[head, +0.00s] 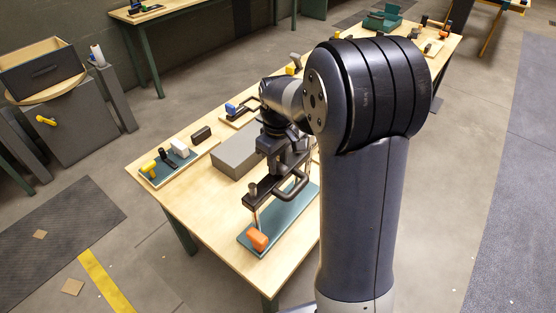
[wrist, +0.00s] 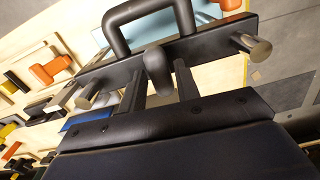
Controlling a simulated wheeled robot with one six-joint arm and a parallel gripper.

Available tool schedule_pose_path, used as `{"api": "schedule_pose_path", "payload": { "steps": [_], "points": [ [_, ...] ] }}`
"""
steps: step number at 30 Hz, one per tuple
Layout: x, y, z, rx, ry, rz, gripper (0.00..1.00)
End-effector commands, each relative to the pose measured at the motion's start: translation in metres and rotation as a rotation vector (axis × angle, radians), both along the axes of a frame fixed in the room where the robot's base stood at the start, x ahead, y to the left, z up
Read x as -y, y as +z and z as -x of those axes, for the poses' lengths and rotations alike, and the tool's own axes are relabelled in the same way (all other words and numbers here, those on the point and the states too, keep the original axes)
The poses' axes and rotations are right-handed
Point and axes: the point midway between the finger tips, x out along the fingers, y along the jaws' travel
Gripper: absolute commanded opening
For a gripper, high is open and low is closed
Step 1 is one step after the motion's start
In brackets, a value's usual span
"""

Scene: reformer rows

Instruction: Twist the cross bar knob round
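A black cross bar (wrist: 215,39) stands on silver posts over a teal base board (head: 296,216), with a U-shaped black handle (wrist: 116,34) on its side. A rounded dark knob-like stub (wrist: 157,72) is at the middle of the bar. My gripper (wrist: 160,84) is just above the bar, pointing down. Its two thin fingers are apart, one on each side of the stub, with gaps visible, so I see no firm contact. In the head view my gripper (head: 284,166) hides the middle of the bar. An orange block-like knob (head: 257,238) sits at the board's near end.
A grey box (head: 238,154) stands close behind the bar. A board with yellow, black and white fittings (head: 170,163) lies at the table's left end. The bar's silver end pegs (wrist: 254,48) stick up beside my gripper.

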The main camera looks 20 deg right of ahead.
Motion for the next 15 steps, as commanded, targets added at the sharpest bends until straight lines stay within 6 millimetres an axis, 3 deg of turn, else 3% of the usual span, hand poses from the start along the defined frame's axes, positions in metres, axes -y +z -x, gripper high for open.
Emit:
{"api": "schedule_pose_path", "payload": {
  "steps": [11, 15],
  "points": [
    [0.0000, 0.0003, 0.0000, 0.000, 0.000, 0.000, 0.00],
    [0.0000, 0.0003, 0.0000, 0.000, -0.004, 0.000, 0.00]
  ]
}}
